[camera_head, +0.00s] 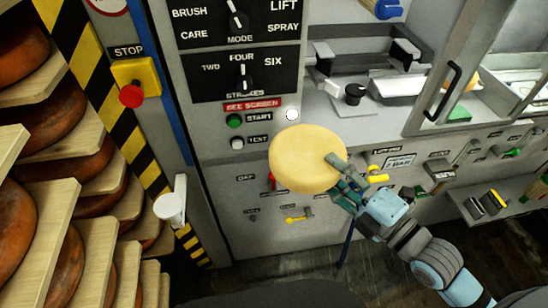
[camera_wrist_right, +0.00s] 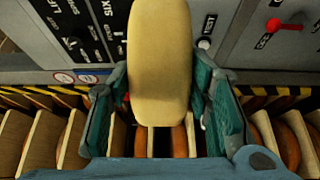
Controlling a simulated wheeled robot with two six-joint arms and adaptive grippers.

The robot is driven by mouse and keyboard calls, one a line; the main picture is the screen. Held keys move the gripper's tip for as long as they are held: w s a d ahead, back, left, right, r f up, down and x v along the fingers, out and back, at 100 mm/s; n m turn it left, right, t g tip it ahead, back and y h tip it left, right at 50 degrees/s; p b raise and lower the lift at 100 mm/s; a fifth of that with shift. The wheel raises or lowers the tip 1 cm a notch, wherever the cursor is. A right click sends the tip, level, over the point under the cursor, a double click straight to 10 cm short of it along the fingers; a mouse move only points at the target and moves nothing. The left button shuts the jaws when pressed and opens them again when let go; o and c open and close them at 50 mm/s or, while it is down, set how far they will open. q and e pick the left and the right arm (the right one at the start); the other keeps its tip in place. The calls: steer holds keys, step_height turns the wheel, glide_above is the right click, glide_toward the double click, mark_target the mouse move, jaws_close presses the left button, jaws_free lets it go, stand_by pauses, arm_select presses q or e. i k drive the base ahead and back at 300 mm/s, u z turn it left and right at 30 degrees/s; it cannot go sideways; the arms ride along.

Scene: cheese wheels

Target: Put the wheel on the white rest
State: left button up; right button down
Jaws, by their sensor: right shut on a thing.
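A pale yellow cheese wheel (camera_head: 305,158) is held up in front of the grey machine panel. My right gripper (camera_head: 343,175) is shut on its right edge. In the right wrist view the wheel (camera_wrist_right: 160,50) stands edge-on between the two fingers of the gripper (camera_wrist_right: 160,85). A white piece with a round end (camera_head: 170,206) sticks out by the striped post, left of and lower than the wheel in the head view; it may be the white rest. The wheel is apart from it. My left gripper is not in view.
Shelves with several brown cheese wheels (camera_head: 48,126) stand at the left, beside a yellow-black striped post (camera_head: 115,110). A red stop button (camera_head: 131,95) sticks out there. The machine panel (camera_head: 225,165) has knobs, buttons and small levers. A black door handle (camera_head: 443,92) is at the right.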

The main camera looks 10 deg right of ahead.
mark_target(167, 204)
steer(key=u, duration=0.75)
steer(key=k, duration=1)
steer(key=u, duration=1.4)
steer(key=i, duration=0.25)
steer(key=z, duration=0.35)
